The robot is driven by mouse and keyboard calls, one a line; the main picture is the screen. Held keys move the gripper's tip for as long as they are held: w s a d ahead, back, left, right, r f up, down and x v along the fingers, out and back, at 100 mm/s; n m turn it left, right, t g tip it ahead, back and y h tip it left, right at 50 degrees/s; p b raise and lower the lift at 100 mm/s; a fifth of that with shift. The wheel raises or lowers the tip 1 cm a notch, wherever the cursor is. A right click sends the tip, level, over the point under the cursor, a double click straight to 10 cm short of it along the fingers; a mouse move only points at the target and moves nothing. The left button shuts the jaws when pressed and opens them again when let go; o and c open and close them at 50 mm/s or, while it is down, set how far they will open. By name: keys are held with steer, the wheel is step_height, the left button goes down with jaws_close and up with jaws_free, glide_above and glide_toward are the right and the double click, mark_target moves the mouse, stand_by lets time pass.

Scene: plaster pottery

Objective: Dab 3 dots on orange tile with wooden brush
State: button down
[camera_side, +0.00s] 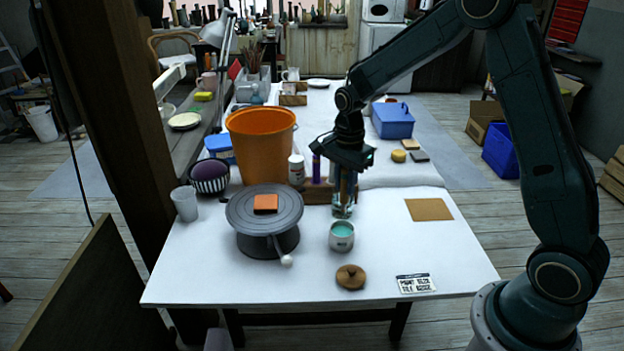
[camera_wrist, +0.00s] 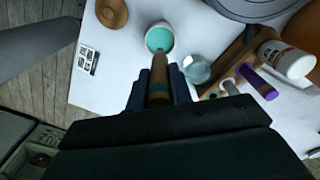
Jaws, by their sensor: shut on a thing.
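My gripper (camera_side: 346,178) is shut on the wooden brush; the brush handle (camera_wrist: 158,75) shows between the fingers (camera_wrist: 158,92) in the wrist view. The orange tile (camera_side: 265,202) lies on the round grey turntable (camera_side: 240,215), left of the gripper. A cup of teal paint (camera_side: 341,243) stands in front of the jar. The cup also shows in the wrist view (camera_wrist: 159,38).
A wooden lid (camera_side: 351,276) and a printed card (camera_side: 415,284) lie near the table's front edge. A white bottle (camera_side: 296,168) and purple-capped tube (camera_wrist: 256,82) stand behind. An orange bucket (camera_side: 260,150) is at the back left. The right front is mostly clear.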

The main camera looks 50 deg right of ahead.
steer(key=shift+r, duration=0.1)
steer(key=shift+t, duration=0.3)
step_height(320, 180, up, 10)
steer(key=shift+f, duration=0.2)
steer(key=shift+w+a+r, duration=0.1)
steer(key=shift+w+r, duration=0.1)
steer(key=shift+r, duration=0.1)
steer(key=w+a+t, duration=0.2)
steer(key=w+a, duration=0.8)
steer(key=w, duration=0.4)
steer(key=shift+s+x, duration=0.2)
steer(key=shift+x, duration=1.1)
steer(key=shift+s+x, duration=0.25)
steer(key=shift+x, duration=1)
steer(key=shift+f, duration=0.4)
steer(key=shift+f, duration=0.75)
steer(key=shift+f, duration=0.6)
